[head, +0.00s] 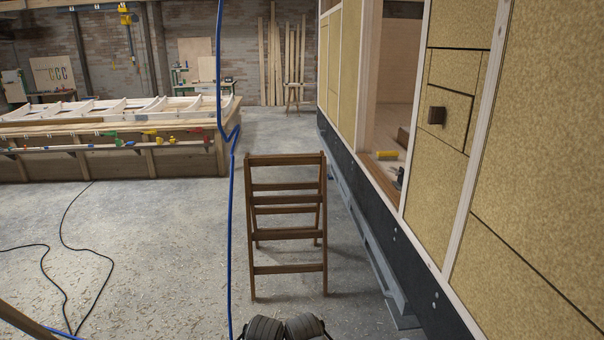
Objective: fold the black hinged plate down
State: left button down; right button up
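A long black band (375,205) runs along the lower side of the hut, below the pale framed panels. I see no hinge on it and cannot tell whether it is the black hinged plate. No other part is clearly that plate. A small dark object (398,180) sits at the doorway sill, too small to make out. Neither gripper can be made out. Two dark rounded shapes at the bottom edge, beside the blue hose, look like parts of my own body.
A brown wooden step ladder (288,234) stands on the floor close ahead, left of the hut. A blue hose (231,230) hangs left of it. A long workbench (110,160) is at the left. Black cable (65,240) lies on the otherwise open floor at left.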

aim_at(400, 172)
jog(key=i+l+u, duration=0.1)
jog(key=i, duration=1.7)
jog(key=i+l+u, duration=0.1)
jog(key=i+u, duration=0.2)
jog(key=i, duration=1.1)
jog(key=i+z, duration=0.1)
jog(key=z, duration=3.15)
